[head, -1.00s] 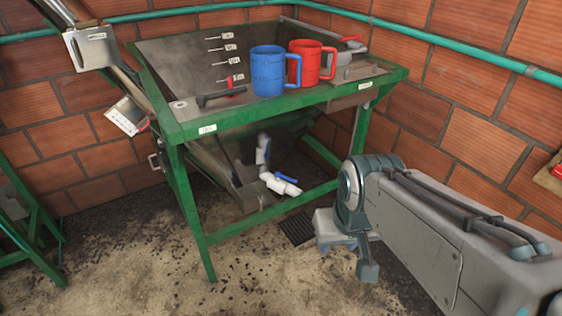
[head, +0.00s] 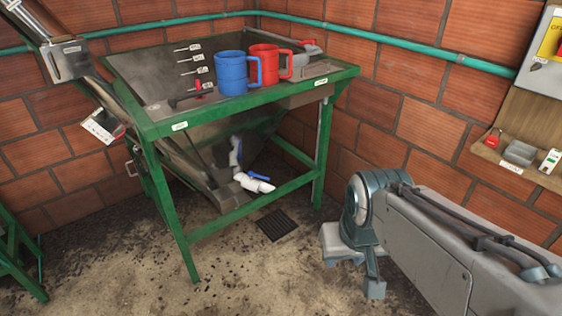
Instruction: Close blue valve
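White pipework with blue valve levers sits low under the green-framed steel table. The lower blue valve (head: 259,177) has its lever slanting across the white pipe, close to the open pipe end. Another blue lever (head: 235,158) shows on the upright pipe just above and to the left. The end of my arm with my gripper (head: 354,268) is to the right of the table, apart from both valves. Its fingers cannot be made out clearly, so its opening is unclear. No held object is visible.
The green table (head: 250,102) carries a blue mug (head: 232,73) and a red mug (head: 264,66). Its front leg (head: 170,215) and lower crossbar (head: 250,207) border the valves. A floor grate (head: 277,225) lies in front. A wooden shelf (head: 520,170) hangs at right.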

